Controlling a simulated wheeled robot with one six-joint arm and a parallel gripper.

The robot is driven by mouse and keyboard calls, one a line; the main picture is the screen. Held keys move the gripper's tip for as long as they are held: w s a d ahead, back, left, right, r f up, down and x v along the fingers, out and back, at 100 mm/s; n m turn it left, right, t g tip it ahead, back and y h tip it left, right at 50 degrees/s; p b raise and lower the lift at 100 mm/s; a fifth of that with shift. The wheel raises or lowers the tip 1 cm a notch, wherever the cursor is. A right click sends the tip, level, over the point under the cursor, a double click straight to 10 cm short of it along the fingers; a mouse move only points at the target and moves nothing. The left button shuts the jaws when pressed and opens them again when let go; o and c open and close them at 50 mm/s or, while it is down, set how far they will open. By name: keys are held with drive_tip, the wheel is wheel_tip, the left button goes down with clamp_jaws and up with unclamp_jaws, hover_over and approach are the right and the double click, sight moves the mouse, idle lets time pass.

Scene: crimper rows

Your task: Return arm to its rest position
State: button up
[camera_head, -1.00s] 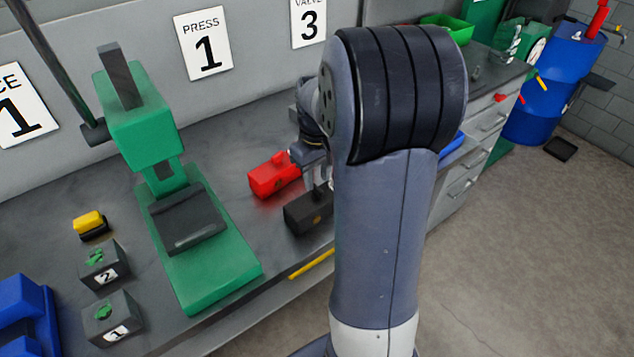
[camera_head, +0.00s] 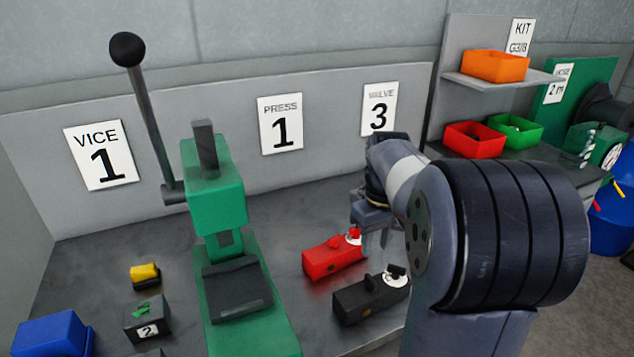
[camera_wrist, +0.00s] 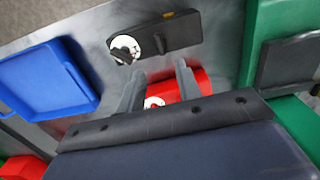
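My arm reaches over the workbench from the right in the head view. My gripper (camera_head: 381,246) points down just right of a red valve block (camera_head: 328,262) and behind a black valve block (camera_head: 365,303). In the wrist view, the two fingers of my gripper (camera_wrist: 158,92) stand apart, with nothing visibly clamped between them. The red block (camera_wrist: 175,90) lies beyond the fingers, partly hidden by them and the gripper body. The black block (camera_wrist: 165,38) lies past the fingertips. I cannot tell the exact gap to the red block.
A green press (camera_head: 218,190) with a dark plate stands left of the blocks. Labelled dark boxes (camera_head: 147,318) and a yellow-topped piece (camera_head: 145,272) lie farther left. Red (camera_head: 472,140) and green (camera_head: 515,130) bins stand back right. A blue tray (camera_wrist: 45,85) shows in the wrist view.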

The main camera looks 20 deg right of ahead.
sight(371, 278)
wheel_tip(371, 278, down, 10)
drive_tip(key=shift+f+p, duration=0.15)
drive_tip(key=shift+p, duration=0.2)
drive_tip(key=shift+r, duration=0.2)
